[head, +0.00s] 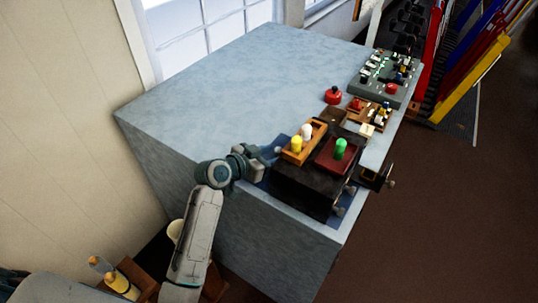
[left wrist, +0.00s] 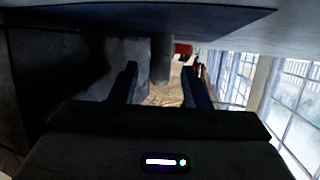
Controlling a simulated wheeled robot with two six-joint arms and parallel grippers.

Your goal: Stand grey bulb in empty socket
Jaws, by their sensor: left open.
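My left gripper (head: 270,160) is at the left side of a dark box on the blue-grey bench. Its fingers (left wrist: 158,88) are open in the left wrist view. A grey cylinder (left wrist: 161,58), which may be the grey bulb, shows between and beyond the fingertips; I cannot tell if they touch it. On the box, an orange tray (head: 293,157) holds a yellow bulb (head: 297,144) and a white bulb (head: 306,131). A dark red tray (head: 330,163) beside it holds a green bulb (head: 340,147). I cannot make out the empty socket. My right gripper is out of view.
The bench top (head: 230,85) is clear behind and to the left. A red button (head: 333,95), small wooden trays and a grey control panel (head: 380,75) stand toward its far right. Knobs jut from the dark box's front. Yellow-bodied bottles (head: 121,284) stand low at bottom left.

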